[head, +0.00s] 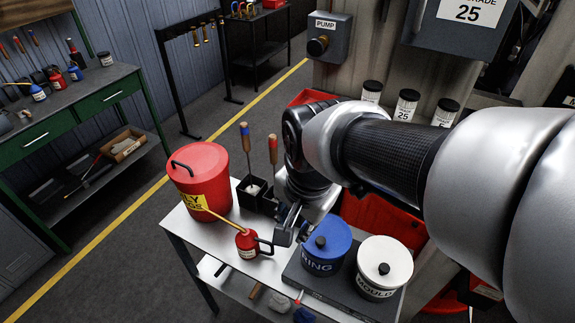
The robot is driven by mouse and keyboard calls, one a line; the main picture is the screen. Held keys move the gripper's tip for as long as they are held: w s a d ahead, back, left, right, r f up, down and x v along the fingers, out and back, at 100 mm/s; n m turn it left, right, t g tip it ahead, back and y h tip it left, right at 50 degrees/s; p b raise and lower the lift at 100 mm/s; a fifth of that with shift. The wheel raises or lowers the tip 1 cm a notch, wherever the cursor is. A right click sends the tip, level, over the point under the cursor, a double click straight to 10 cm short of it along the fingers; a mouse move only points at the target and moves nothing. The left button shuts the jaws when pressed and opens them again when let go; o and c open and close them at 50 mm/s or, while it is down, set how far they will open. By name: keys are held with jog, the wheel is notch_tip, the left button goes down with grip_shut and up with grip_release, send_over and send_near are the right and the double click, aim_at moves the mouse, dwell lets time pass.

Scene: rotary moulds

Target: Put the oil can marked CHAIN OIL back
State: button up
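A red oil can (247,243) with a long yellow spout and a dark loop handle stands upright on the metal cart top. Its small label is too small to read. My gripper (292,236) is low over the cart, just right of the can's handle. Its fingers look apart, with nothing seen between them. More oil cans stand on the green workbench (83,94) at the far left: a blue one (38,93), a red one (56,81) and another blue one (75,73). Their labels are not readable either.
The cart (196,236) also carries a large red lidded bin (200,180), a black holder (252,198) with brushes, a blue pot (326,243) and a white pot (384,266). Red machinery (385,222) is behind. Open floor with a yellow line (130,215) lies between cart and workbench.

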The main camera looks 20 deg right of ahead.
jog(key=s+d+r+n+t, duration=0.1)
jog(key=s+r+n, duration=0.2)
jog(key=s+n, duration=0.6)
jog(key=shift+s+d+n+t, duration=0.25)
jog(key=shift+n+t, duration=0.15)
jog(key=shift+n, duration=0.5)
notch_tip(320, 180, down, 3)
jog(key=b, duration=0.3)
jog(key=shift+r, duration=0.1)
